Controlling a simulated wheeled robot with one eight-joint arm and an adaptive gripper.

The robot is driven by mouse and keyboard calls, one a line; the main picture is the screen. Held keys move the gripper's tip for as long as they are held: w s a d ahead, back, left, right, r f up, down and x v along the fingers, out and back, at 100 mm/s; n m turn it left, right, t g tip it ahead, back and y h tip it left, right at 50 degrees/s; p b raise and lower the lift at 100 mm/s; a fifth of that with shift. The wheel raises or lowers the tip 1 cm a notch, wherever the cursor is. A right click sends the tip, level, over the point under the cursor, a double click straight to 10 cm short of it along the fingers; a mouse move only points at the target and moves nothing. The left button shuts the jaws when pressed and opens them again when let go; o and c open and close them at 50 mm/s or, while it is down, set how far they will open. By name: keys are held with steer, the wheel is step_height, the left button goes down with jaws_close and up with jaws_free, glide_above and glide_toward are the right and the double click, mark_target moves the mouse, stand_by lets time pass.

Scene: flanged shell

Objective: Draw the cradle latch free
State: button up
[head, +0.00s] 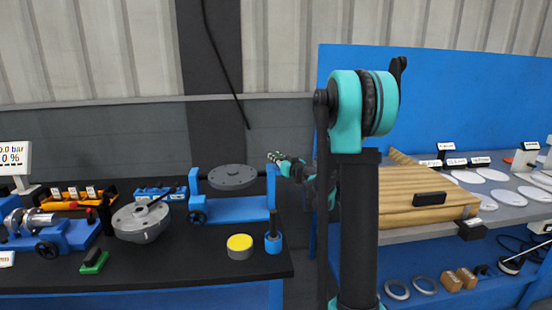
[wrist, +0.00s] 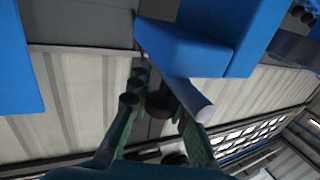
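The blue cradle (head: 238,208) stands on the dark bench with two upright posts and a grey round flanged disc (head: 232,177) between them. My gripper (head: 281,159) is at the top of the cradle's right post. In the wrist view, my gripper (wrist: 162,100) has its two green fingers apart. A grey cylindrical pin (wrist: 190,95), probably the latch, sticks out of the blue cradle (wrist: 185,50) and reaches toward the right finger. A dark part shows between the fingers. Whether the fingers touch the pin is unclear. The latch is too small to make out in the head view.
A grey flanged shell (head: 140,222) lies on the bench left of the cradle. A yellow-topped cylinder (head: 239,247) and a blue cup (head: 273,243) stand in front. A blue vise-like fixture (head: 45,236) is at far left. A second bench at right holds brown boards (head: 415,205).

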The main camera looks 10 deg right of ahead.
jaws_close()
steer(key=shift+w, duration=1.7)
steer(key=o, duration=0.6)
jaws_free()
steer(key=v, duration=1.2)
